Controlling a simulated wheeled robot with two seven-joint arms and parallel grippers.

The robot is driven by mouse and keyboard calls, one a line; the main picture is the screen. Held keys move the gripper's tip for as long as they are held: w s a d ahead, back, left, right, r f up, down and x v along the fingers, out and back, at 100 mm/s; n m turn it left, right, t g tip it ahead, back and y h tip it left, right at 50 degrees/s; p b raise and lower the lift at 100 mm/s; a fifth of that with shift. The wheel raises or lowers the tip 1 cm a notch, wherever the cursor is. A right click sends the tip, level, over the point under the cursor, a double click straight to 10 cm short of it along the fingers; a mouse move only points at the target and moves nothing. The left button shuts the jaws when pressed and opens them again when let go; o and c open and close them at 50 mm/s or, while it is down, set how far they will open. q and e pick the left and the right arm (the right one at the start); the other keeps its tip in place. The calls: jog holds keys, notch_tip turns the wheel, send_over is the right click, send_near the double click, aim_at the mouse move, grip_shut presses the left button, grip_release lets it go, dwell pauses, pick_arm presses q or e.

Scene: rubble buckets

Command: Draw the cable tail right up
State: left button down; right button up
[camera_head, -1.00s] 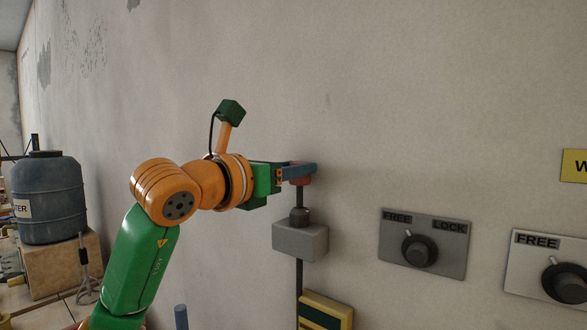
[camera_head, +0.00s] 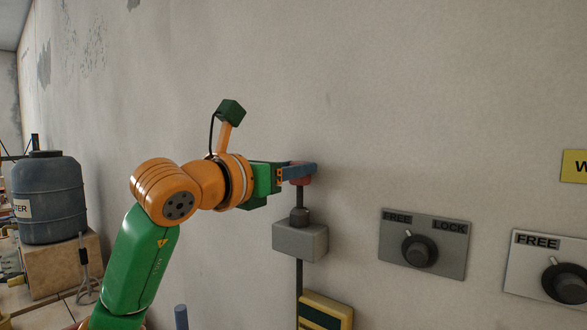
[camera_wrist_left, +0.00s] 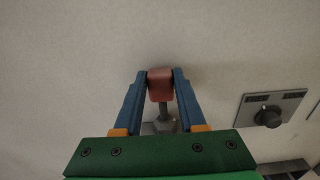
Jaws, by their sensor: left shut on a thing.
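The cable tail (camera_head: 299,195) is a dark cable with a red end piece (camera_head: 300,181). It rises from a grey box (camera_head: 300,240) with a dark gland on the wall. My left gripper (camera_head: 303,172) is shut on the red end piece, above the box. In the left wrist view the red end piece (camera_wrist_left: 160,86) sits between the two blue fingers, with the grey cable below it. The fingers hide part of the end piece in the head view. Below the box the dark cable runs down behind a yellow and green item (camera_head: 326,311). My right gripper is not in view.
A grey FREE/LOCK plate with a dark knob (camera_head: 420,251) is on the wall to the right. A paler FREE plate (camera_head: 522,265) with another knob is further right. A yellow sign (camera_head: 574,166) is at the right edge. A blue water barrel (camera_head: 50,195) stands on a block at left.

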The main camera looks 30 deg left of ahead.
pick_arm(q)
notch_tip(320, 180, up, 7)
jog(key=p, duration=0.6)
jog(key=shift+s+f, duration=0.1)
jog(key=shift+f, duration=0.1)
jog(key=c, duration=0.7)
grip_release()
jog(key=shift+o, duration=1.1)
jog(key=shift+w+f, duration=0.1)
jog(key=shift+w, duration=0.15)
jog(key=s+a+b, duration=0.1)
jog(key=s+b, duration=0.2)
jog(key=s, duration=0.4)
jog(key=shift+b, duration=0.3)
